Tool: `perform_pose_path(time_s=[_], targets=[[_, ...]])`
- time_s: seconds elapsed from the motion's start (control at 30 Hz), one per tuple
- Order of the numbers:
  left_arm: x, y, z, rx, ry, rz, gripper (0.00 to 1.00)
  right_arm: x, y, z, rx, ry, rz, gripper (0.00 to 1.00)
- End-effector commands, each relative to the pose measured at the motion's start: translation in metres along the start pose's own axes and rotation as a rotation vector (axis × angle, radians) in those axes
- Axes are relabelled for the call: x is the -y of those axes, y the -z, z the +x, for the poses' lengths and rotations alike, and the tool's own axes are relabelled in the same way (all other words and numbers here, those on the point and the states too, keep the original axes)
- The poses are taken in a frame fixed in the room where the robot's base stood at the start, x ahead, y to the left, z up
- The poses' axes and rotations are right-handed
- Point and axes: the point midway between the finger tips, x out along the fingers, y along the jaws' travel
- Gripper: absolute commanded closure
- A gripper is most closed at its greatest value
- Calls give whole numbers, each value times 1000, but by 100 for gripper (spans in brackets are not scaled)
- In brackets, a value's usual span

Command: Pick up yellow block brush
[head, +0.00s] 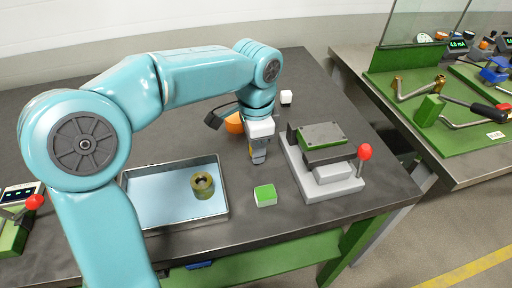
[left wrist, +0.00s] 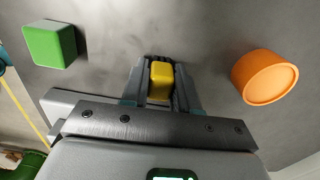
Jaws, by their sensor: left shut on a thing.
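The yellow block brush (left wrist: 160,82) shows in the left wrist view as a yellow block between the two fingers of my left gripper (left wrist: 161,90). The fingers are shut on it from both sides. In the head view my left gripper (head: 259,158) points down over the table, between the metal tray and the grey fixture. Only a thin bit of yellow shows there, as the fingers hide most of the block. I cannot tell if the block touches the table. My right gripper is not in view.
A green-topped block (head: 265,196) lies in front of my left gripper; an orange cylinder (head: 234,124) is behind it. A metal tray (head: 148,226) holding an olive ring (head: 202,185) is at left. A grey fixture (head: 324,165) with a red-knobbed lever is close at right.

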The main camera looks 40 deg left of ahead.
Motion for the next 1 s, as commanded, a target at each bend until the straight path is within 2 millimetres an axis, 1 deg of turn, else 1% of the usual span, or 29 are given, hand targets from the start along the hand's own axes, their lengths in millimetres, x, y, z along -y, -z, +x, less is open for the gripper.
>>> perform_pose_path(time_s=[0.17, 0.27, 0.37, 0.5, 0.6, 0.7, 0.83, 1.0], targets=[[0, 1, -21, -3, 2, 0, 100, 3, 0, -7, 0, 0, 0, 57], [0, 1, -43, -4, 3, 1, 100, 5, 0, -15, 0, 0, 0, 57], [0, 1, -74, -5, 3, 1, 100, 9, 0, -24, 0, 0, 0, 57], [0, 1, -120, -5, 3, 1, 100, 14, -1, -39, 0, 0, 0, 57], [0, 1, -148, -5, 3, 0, 100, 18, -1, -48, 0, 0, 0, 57], [0, 1, -170, -3, 2, 0, 100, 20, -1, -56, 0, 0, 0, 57], [0, 0, -189, -1, 0, 1, 100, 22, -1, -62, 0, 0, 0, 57], [0, 0, -199, 0, 0, 1, 100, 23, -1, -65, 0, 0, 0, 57]])
